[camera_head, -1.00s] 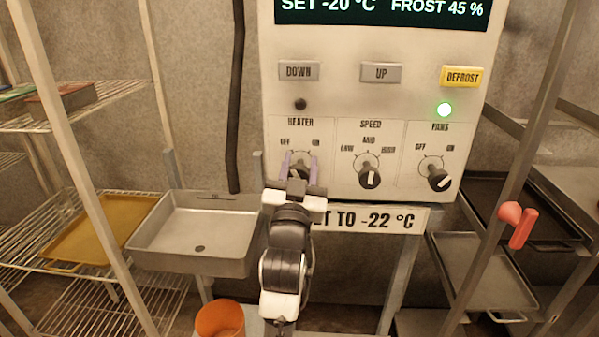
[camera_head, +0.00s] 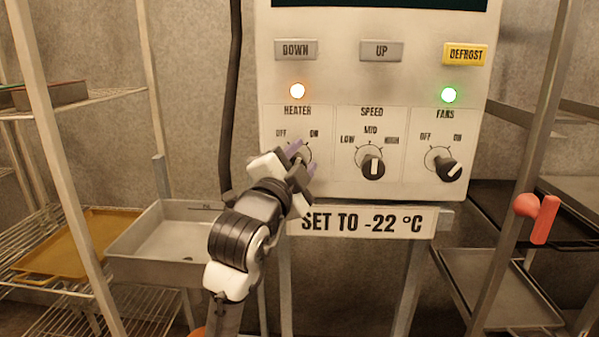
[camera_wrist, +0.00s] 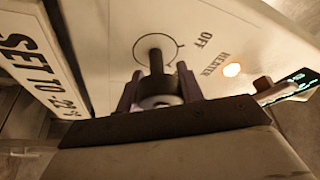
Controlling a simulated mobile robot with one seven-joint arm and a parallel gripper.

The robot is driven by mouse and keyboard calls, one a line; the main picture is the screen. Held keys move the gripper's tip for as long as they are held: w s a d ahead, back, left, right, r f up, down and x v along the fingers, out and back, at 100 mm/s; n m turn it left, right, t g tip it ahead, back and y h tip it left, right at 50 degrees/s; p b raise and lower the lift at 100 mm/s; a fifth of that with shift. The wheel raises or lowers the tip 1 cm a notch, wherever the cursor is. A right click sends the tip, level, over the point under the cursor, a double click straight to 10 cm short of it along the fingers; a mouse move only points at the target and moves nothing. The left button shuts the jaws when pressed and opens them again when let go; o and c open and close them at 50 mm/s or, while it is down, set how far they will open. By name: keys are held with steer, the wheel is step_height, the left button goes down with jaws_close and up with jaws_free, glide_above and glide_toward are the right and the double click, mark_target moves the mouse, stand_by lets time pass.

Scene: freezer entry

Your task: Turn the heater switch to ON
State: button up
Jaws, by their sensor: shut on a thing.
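The heater switch (camera_wrist: 155,62) is a round dial with OFF and ON marks on the white control panel. In the head view my gripper (camera_head: 304,160) is at the dial (camera_head: 298,154) and covers much of it, with its purple fingers tilted toward the upper right. In the wrist view my gripper (camera_wrist: 160,92) has a finger on each side of the dial's knob and is shut on it. The lamp above HEATER (camera_head: 297,91) glows orange. The knob's exact pointing is partly hidden by the gripper.
To the right are the SPEED dial (camera_head: 373,166) and the FANS dial (camera_head: 446,168), with a green lamp (camera_head: 449,95) above FANS. DOWN (camera_head: 295,50), UP (camera_head: 381,50) and DEFROST (camera_head: 466,54) buttons sit above.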

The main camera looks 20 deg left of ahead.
steer(key=shift+f+m+g+h+b, duration=0.1)
steer(key=shift+m+g+h+b, duration=0.35)
steer(key=shift+m, duration=1.05)
steer(key=shift+g, duration=0.25)
steer(key=o, duration=1)
steer(key=s+a+f+b, duration=0.1)
steer(key=s+b, duration=0.1)
steer(key=s, duration=1.1)
steer(key=shift+s+a+f, duration=0.15)
steer(key=shift+s+f, duration=0.05)
steer(key=shift+s, duration=0.1)
